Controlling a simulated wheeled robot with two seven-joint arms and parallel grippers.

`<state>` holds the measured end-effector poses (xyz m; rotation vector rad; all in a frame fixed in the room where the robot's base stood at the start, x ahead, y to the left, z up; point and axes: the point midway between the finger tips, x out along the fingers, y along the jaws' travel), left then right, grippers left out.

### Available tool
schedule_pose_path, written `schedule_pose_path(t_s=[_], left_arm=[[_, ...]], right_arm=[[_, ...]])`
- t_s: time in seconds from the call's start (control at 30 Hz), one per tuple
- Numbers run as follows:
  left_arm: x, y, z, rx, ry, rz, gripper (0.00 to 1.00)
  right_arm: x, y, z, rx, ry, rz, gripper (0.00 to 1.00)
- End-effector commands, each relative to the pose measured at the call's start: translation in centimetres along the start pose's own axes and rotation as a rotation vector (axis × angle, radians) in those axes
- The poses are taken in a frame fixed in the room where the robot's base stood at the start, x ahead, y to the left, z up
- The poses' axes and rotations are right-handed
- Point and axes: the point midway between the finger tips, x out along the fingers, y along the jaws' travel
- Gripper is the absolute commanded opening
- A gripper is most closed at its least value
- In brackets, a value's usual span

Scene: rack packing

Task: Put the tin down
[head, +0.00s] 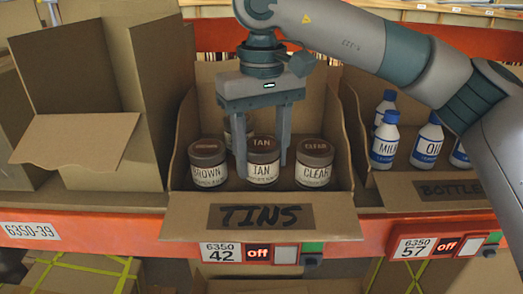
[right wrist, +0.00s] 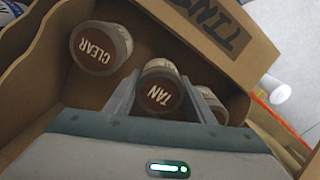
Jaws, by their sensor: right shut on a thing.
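The tan tin (head: 263,168) has a brown lid and a white TAN label and stands upright inside the tins box (head: 262,217). My right gripper (head: 262,170) reaches down into the box and is shut on the tan tin, one finger on each side. The right wrist view shows the tan tin's lid (right wrist: 160,96) between the fingers. Whether its base touches the box floor I cannot tell. The brown tin (head: 208,165) is to its left and the clear tin (head: 314,165) to its right. My left gripper is not in view.
Another tin (head: 228,128) stands behind, partly hidden by my gripper. A bottles box (head: 448,190) with milk and oil bottles is to the right. Empty cardboard boxes (head: 75,140) stand at the left. An orange shelf edge (head: 110,228) runs along the front.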

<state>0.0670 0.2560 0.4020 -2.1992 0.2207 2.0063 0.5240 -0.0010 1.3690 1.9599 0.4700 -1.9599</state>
Motion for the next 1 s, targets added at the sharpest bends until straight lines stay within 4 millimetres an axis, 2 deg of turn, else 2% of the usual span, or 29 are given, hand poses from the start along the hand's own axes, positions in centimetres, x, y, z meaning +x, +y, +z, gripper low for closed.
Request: schedule_pose_path(t_s=[0.47, 0.5, 0.57, 1.0], left_arm=[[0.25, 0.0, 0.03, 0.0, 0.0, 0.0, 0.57], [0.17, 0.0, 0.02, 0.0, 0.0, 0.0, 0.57], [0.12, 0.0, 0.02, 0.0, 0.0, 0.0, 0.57], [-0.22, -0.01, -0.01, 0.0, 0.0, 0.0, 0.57]], right_arm=[[0.86, -0.04, 0.02, 0.0, 0.001, -0.001, 0.24], [0.78, -0.04, 0.02, 0.0, 0.001, -0.001, 0.54], [0.74, -0.04, 0.02, 0.0, 0.0, 0.0, 0.68], [0.36, -0.04, 0.02, 0.0, 0.001, 0.0, 0.68]])
